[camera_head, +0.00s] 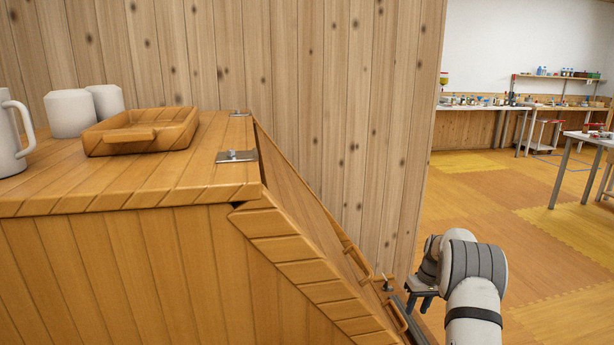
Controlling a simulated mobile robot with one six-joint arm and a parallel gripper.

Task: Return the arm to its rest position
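My arm (472,285), white with grey bands, reaches in from the lower right. My gripper (418,302) points down beside the lower end of a slanted wooden panel (310,215). The fingertips are small and partly shaded. The panel slopes down to the right from the hinged edge of a wooden cabinet (130,265). Handle-like wooden bars (357,263) sit near its lower end, close to the gripper. I cannot tell whether the gripper touches the panel.
On the cabinet top are a wooden tray-like lid (140,132) with a handle, white cups (70,113) and a white mug (10,140). Metal hinges (236,156) sit at its right edge. A plank wall (340,90) stands behind. Open floor (535,235) and a table (590,142) lie right.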

